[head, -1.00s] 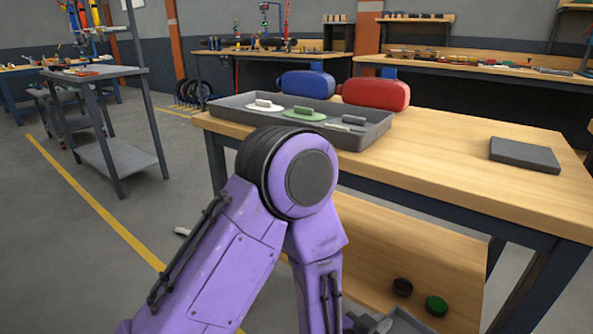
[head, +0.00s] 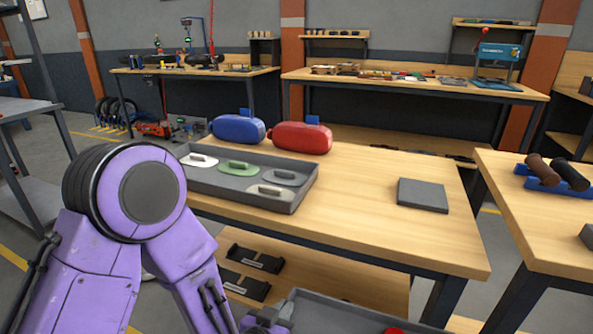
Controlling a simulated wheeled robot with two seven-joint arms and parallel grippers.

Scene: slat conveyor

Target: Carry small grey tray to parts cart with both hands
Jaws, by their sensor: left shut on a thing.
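A grey tray (head: 335,312) shows at the bottom edge, cut off by the frame, with a bit of something red (head: 393,331) in it. I take it to be the small grey tray. My left gripper (head: 270,319) is at its left end, shut on its rim; the fingertips are hardly visible. My purple left arm covers the lower left. My right gripper is out of view, so the tray's other end is hidden. A grey metal stand (head: 30,108) is cut off at the left edge; I cannot tell whether it is the parts cart.
A wooden table (head: 365,235) stands ahead, bearing a larger grey tray (head: 297,205) with flat pieces, a blue case (head: 237,128), a red case (head: 301,138) and a dark slab (head: 422,195). Its lower shelf holds black brackets (head: 246,286). Another table (head: 520,212) stands right.

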